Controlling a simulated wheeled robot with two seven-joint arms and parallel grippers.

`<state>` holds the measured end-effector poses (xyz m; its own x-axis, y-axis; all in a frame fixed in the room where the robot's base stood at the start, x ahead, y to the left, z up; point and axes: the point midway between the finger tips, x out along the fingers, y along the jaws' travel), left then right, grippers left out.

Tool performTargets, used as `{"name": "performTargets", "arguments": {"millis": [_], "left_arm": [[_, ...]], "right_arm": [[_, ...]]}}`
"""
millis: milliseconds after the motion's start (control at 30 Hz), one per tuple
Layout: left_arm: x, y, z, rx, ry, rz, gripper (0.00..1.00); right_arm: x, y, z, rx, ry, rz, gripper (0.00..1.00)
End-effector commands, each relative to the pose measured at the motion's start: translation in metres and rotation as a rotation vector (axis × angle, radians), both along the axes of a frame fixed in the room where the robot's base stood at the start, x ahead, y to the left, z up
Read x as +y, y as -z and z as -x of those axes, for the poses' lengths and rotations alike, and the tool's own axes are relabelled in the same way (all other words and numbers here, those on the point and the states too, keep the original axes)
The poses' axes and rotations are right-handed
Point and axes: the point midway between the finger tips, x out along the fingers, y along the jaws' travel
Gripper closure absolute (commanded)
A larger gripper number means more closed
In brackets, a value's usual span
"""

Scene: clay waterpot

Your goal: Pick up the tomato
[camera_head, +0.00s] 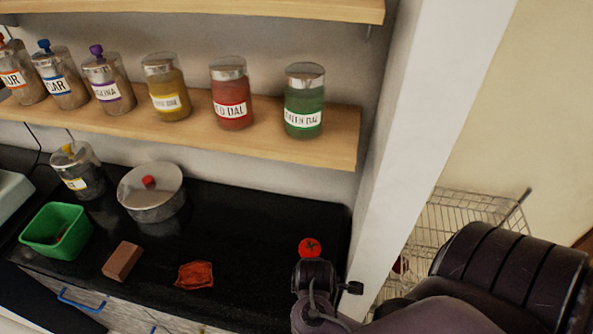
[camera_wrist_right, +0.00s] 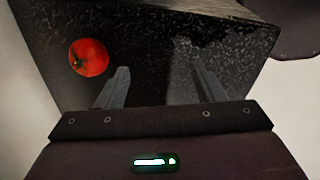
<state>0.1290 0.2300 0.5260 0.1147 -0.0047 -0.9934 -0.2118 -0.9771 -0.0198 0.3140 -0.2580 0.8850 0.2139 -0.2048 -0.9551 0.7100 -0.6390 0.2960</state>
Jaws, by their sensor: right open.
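A red tomato (camera_head: 309,247) with a dark green stem top sits on the black countertop (camera_head: 250,215), close to its right end. My right gripper (camera_head: 312,272) is just in front of the tomato in the head view, and its fingers are hard to make out there. In the right wrist view the tomato (camera_wrist_right: 88,57) lies up and to the left of the fingers. The right gripper (camera_wrist_right: 160,85) is open, with nothing between its fingers and bare counter beyond them. My left gripper is not in view.
A white post (camera_head: 420,120) borders the right, near a wire rack (camera_head: 450,220). A jar shelf (camera_head: 345,140) hangs above.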

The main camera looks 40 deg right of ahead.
Motion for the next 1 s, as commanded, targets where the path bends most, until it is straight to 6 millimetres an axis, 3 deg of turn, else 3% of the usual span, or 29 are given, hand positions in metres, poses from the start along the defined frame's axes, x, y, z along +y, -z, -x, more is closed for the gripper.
{"name": "performTargets", "arguments": {"millis": [167, 500, 667, 833, 1000], "left_arm": [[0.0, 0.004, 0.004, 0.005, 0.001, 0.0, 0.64], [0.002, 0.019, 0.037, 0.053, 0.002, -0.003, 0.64], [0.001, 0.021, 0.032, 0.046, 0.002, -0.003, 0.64], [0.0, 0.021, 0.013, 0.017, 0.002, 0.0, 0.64], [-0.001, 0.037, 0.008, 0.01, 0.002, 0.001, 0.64]], "right_arm": [[-0.006, -0.003, -0.009, -0.003, -0.003, -0.01, 0.38], [-0.054, -0.003, -0.064, -0.004, -0.002, -0.011, 0.38], [-0.07, -0.004, -0.083, -0.003, -0.003, -0.01, 0.38], [-0.078, -0.002, -0.089, -0.001, -0.005, -0.011, 0.38], [-0.08, 0.022, -0.094, -0.001, -0.002, -0.016, 0.38]]}}
